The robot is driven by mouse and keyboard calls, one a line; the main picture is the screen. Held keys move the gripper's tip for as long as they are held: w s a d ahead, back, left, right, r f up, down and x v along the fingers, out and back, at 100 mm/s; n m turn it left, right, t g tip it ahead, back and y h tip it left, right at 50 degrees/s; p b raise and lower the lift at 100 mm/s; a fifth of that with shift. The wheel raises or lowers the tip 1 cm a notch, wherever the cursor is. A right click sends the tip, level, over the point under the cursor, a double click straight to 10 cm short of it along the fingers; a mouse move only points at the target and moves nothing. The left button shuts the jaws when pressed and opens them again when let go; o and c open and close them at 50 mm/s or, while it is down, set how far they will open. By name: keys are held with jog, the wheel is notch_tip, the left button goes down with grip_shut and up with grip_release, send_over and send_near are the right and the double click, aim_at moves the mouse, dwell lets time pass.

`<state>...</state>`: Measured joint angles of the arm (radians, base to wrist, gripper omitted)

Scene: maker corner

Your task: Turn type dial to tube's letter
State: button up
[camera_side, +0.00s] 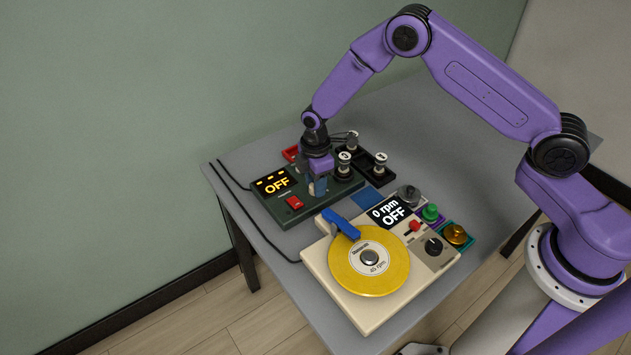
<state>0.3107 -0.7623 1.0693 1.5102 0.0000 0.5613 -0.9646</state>
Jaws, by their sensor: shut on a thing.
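The dark green tester box (275,210) sits at the left of the table, with a lit display (276,184) reading OFF and a red rocker switch (294,202). My gripper (318,187) points down at the box's top, right of the switch. It is shut on what appears to be the type dial, which its fingers hide. A black-and-white tube (344,164) stands upright at the box's right end, just beside the gripper. Its letter is too small to read. Another tube (380,161) stands in a dark tray to the right, and one (352,140) stands behind.
A cream turntable box (325,272) with a yellow disc (368,262), a blue arm (341,223) and a display reading 0 rpm OFF stands in front. Grey table (420,130) is clear at the back right.

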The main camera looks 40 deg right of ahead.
jog(key=m, duration=1)
jog(key=shift+m, duration=0.4)
jog(key=m, duration=0.5)
jog(key=shift+m, duration=0.3)
jog(key=m, duration=0.5)
jog(key=shift+m, duration=0.3)
jog(key=o, duration=1)
jog(key=shift+o, duration=0.2)
jog(key=shift+r, duration=0.1)
